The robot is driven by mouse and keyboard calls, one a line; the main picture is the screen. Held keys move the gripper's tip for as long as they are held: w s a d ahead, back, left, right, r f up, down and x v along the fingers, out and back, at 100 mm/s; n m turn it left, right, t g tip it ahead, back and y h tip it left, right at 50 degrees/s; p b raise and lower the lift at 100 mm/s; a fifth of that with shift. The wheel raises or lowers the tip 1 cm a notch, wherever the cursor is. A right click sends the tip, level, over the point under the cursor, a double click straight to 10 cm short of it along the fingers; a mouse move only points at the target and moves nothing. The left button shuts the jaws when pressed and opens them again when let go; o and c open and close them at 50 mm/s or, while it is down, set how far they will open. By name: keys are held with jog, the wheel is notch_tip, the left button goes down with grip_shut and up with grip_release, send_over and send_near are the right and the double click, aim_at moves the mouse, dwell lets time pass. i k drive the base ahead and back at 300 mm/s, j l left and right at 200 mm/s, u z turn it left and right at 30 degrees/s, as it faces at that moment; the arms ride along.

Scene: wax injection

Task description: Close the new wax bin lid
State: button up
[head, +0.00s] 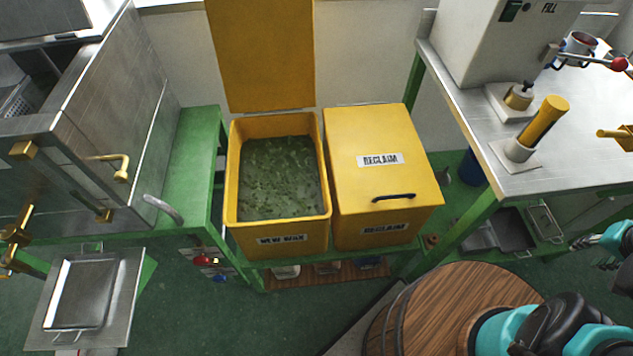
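The new wax bin (243,220) is a yellow box labelled "NEW WAX", standing on a green bench in the middle of the head view. Its yellow lid (262,55) is open, standing up behind the bin near the wall. Green wax pieces (280,175) show inside. My teal and black arm shows at the lower right edge, and part of its end shows at the right edge.
The yellow reclaim bin (350,222), its lid shut with a black handle (394,197), stands touching or close on the right. A round wooden barrel top (455,300) is in front. A steel table (510,180) with a machine is at right, a steel cabinet (110,120) at left.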

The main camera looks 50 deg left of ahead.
aim_at(265, 50)
jog(key=l+u, duration=0.2)
jog(key=u, duration=0.25)
jog(key=l+u, duration=0.2)
jog(key=u, duration=0.25)
jog(key=k+j+u, duration=0.1)
jog(key=u, duration=0.3)
jog(key=j+u, duration=0.1)
jog(key=u, duration=0.35)
jog(key=k+j+u, duration=0.1)
jog(key=u, duration=0.3)
